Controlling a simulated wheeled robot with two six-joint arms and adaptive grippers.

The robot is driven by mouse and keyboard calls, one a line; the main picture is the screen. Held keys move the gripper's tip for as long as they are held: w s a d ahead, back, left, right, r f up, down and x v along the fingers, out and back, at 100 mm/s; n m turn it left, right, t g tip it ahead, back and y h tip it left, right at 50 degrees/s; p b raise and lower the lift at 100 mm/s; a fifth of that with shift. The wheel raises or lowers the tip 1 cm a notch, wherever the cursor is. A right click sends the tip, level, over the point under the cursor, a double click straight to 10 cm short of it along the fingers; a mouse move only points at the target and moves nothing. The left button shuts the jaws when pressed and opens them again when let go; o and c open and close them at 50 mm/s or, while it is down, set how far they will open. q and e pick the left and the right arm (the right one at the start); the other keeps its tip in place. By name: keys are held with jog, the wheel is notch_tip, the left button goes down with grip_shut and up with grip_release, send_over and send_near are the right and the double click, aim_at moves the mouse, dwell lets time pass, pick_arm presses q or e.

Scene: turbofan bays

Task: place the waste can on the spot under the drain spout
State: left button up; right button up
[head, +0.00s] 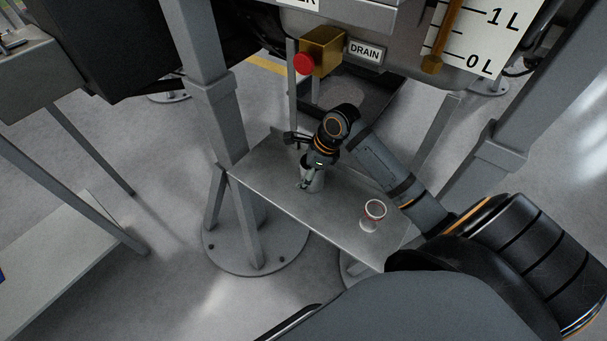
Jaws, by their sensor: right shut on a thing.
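My right gripper (309,172) reaches down over a grey metal shelf (325,216) and is shut on a small grey can (316,184), which I take for the waste can. The gripper hides much of it, and I cannot tell whether it touches the shelf. The brass drain spout (322,48) with a red knob (304,63) sticks out beside the DRAIN label (365,51), farther back than the gripper. Below it, a dark tray (379,122) has a pale round spot (343,92) on its floor, with nothing seen on it. My left gripper is out of view.
A clear cup with a red rim (373,213) stands on the shelf's right part. A grey post (209,88) rises at the shelf's left end. A level gauge (474,35) hangs at upper right. A pale bench (62,262) stands at left.

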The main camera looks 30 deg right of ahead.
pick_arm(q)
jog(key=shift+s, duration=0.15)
pick_arm(e)
jog(key=o, duration=1.3)
jog(key=shift+o, duration=0.2)
jog(key=shift+r, duration=0.15)
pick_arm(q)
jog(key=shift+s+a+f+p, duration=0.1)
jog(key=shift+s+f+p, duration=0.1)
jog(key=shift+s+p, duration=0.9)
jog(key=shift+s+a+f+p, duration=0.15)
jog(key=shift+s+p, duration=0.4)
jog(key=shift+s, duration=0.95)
pick_arm(e)
jog(key=v, duration=0.7)
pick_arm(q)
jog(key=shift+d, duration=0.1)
